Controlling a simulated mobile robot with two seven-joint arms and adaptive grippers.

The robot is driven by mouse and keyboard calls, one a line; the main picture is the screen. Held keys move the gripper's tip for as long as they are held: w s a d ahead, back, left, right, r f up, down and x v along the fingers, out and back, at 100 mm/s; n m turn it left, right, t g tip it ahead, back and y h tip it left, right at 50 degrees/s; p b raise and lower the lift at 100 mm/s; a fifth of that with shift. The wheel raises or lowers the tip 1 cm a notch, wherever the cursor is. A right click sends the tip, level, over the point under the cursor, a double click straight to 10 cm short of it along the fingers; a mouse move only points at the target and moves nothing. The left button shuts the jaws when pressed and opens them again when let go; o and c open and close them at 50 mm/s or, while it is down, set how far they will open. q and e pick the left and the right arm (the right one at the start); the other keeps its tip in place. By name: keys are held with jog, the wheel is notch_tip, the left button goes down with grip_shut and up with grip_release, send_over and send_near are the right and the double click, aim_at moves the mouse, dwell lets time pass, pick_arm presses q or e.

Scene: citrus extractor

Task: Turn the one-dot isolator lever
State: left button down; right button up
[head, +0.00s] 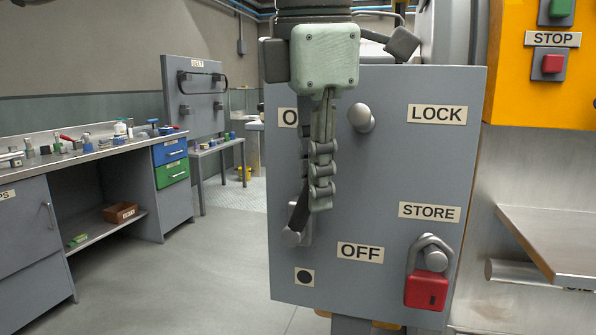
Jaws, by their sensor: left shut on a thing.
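The isolator lever (299,213) is a dark bar on the left of the grey panel (390,170). It rises from a round pivot near the panel's lower left, tilted slightly right of upright. A one-dot plate (304,277) sits below it. My left gripper (322,190), with a pale green body, points down in front of the panel. Its fingers are shut on the lever, whose upper part they hide. A label starting with O (288,117) is partly covered by the gripper. An OFF label (360,252) is to the lower right. My right gripper does not show.
A grey peg (362,117) sticks out beside the LOCK label (437,114). A red padlock (426,289) hangs from a peg under the STORE label (429,212). An orange box (542,90) with a STOP button is at right. A workbench (85,155) stands left, with clear floor before it.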

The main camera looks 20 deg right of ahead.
pick_arm(q)
jog(key=shift+s+d+f+t+y, duration=0.25)
jog(key=shift+d+t+y, duration=0.15)
jog(key=shift+t+y, duration=0.15)
jog(key=c, duration=1.5)
grip_release()
jog(key=shift+o, duration=0.2)
jog(key=v, duration=1.2)
jog(key=shift+w, duration=0.1)
